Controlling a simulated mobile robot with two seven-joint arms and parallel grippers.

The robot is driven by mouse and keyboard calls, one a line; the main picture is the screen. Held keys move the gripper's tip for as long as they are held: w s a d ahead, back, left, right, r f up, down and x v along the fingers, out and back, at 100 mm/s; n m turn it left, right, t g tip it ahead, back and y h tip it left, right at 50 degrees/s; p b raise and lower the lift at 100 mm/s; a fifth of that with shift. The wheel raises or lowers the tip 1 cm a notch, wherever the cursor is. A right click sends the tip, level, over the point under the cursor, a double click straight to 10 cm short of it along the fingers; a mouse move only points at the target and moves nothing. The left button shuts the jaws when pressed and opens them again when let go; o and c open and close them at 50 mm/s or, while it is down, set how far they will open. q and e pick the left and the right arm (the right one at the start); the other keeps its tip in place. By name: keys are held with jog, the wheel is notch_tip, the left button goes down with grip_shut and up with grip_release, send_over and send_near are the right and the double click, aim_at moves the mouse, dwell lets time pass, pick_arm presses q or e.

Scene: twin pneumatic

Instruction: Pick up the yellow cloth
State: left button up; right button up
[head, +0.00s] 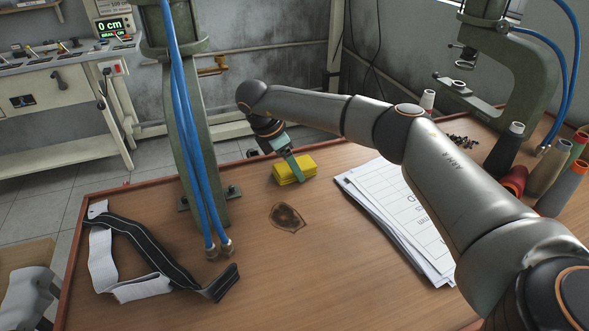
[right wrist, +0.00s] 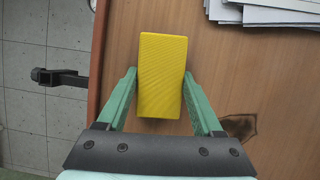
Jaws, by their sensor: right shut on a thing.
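The yellow cloth (head: 290,172) is a folded, block-like stack near the far edge of the wooden table (head: 330,270). It appears to rest on the tabletop; I cannot tell whether there is a gap under it. In the right wrist view, the cloth (right wrist: 162,75) sits between the two green fingers of my right gripper (right wrist: 160,78). The gripper is shut on the cloth, with a finger along each side. In the head view, the right gripper (head: 296,168) reaches it from above, and one finger hides part of it. My left gripper is not in view.
A dark stain (head: 287,217) marks the table in front of the cloth. Papers (head: 400,220) lie to the right. A green press column with blue hoses (head: 190,130) stands to the left, near a black and white strap (head: 150,260). Thread cones (head: 503,150) stand at the right.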

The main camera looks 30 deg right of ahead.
aim_at(300, 165)
jog(key=shift+c, duration=0.8)
jog(key=shift+r, duration=0.45)
jog(key=r, duration=0.3)
jog(key=shift+s+a+r, duration=0.2)
jog(key=shift+s+r, duration=0.15)
jog(key=shift+r, duration=0.05)
jog(key=s+a+r, duration=0.6)
jog(key=s+r, duration=0.2)
jog(key=s, duration=0.3)
jog(key=shift+s+r, duration=0.35)
jog(key=shift+r, duration=0.05)
jog(key=shift+a, duration=0.1)
